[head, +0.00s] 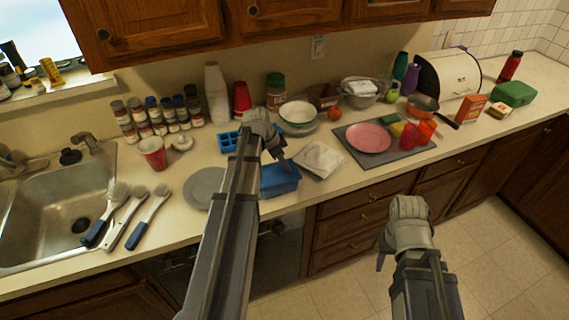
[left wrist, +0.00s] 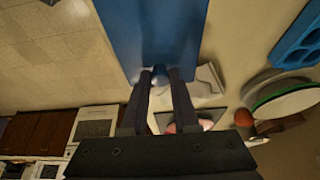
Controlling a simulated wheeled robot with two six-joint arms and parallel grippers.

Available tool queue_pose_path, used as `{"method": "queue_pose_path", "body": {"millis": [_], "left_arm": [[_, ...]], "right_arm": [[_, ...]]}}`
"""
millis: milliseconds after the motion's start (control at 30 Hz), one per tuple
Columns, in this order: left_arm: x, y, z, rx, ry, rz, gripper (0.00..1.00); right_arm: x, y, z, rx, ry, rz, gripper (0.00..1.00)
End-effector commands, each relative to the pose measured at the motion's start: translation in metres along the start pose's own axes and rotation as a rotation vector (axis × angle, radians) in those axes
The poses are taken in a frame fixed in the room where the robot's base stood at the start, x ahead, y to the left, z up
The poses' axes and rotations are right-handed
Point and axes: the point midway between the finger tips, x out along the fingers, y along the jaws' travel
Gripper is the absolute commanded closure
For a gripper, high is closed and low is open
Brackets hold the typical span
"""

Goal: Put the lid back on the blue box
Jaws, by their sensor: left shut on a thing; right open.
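The blue box (head: 280,182) stands near the counter's front edge, right of the grey round plate. My left gripper (head: 281,160) is at its top, pointing down. In the left wrist view, my left gripper (left wrist: 160,76) is shut at the edge of a broad flat blue piece (left wrist: 150,30), which looks like the lid. The fingers and arm hide part of the box. I cannot tell whether the lid touches the box's rim all around. My right gripper (head: 386,258) is open and empty, in front of the drawers and away from the counter top.
A grey round plate (head: 203,187) lies close left of the box, and a white cloth or paper (head: 320,159) close right. A blue compartment tray (head: 229,142) and bowls (head: 298,113) stand behind. A dark mat (head: 350,150) with a pink plate (head: 369,138) is farther right.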

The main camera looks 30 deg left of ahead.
Motion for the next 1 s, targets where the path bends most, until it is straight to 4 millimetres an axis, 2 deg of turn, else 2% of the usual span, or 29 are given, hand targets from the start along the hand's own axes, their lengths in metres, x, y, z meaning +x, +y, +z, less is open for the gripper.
{"method": "queue_pose_path", "body": {"millis": [433, 467, 500, 733, 933, 1000], "left_arm": [[0.0005, 0.0, 0.0001, 0.0, 0.0, 0.0, 1.0], [0.0005, 0.0, 0.0002, 0.0, 0.0, 0.0, 0.69], [0.0005, 0.0, 0.0002, 0.0, 0.0, 0.0, 0.65], [0.0005, 0.0, 0.0002, 0.0, 0.0, 0.0, 0.39], [0.0005, 0.0, 0.0002, 0.0, 0.0, 0.0, 0.37], [0.0005, 0.0, 0.0002, 0.0, 0.0, 0.0, 0.29]], "right_arm": [[0.0005, 0.0, 0.0, 0.0, 0.0, 0.0, 0.5], [0.0005, 0.0, 0.0, 0.0, 0.0, 0.0, 0.5], [0.0005, 0.0, 0.0, 0.0, 0.0, 0.0, 0.5], [0.0005, 0.0, 0.0, 0.0, 0.0, 0.0, 0.5], [0.0005, 0.0, 0.0, 0.0, 0.0, 0.0, 0.5], [0.0005, 0.0, 0.0, 0.0, 0.0, 0.0, 0.5]]}}
